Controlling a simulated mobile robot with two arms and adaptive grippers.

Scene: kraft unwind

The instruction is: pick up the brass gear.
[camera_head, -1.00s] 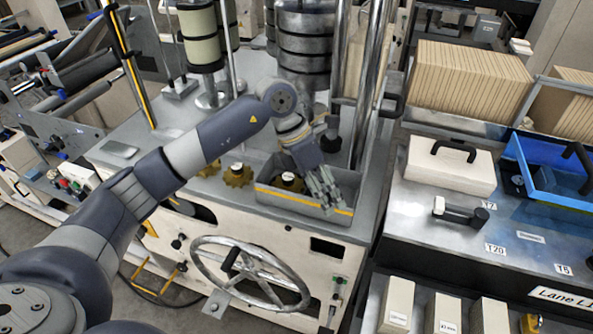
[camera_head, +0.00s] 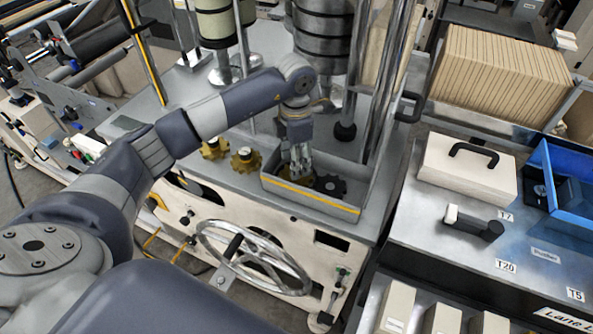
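My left gripper (camera_head: 301,168) reaches down into the grey tray (camera_head: 315,205) on the machine top. Its fingers point down over a brass gear (camera_head: 306,181), which they largely hide. I cannot tell whether the fingers touch the gear or how far apart they are. A dark gear (camera_head: 330,185) lies in the tray just right of the fingers. Two more brass gears, one with a white top (camera_head: 246,159) and one further left (camera_head: 214,148), sit on the machine top outside the tray. My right gripper is out of view.
Upright metal posts (camera_head: 381,100) stand right of the tray, and a stack of steel discs (camera_head: 322,45) stands behind it. A handwheel (camera_head: 253,258) is below the tray. The bench at right holds a white case (camera_head: 468,175) and a blue bin (camera_head: 570,195).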

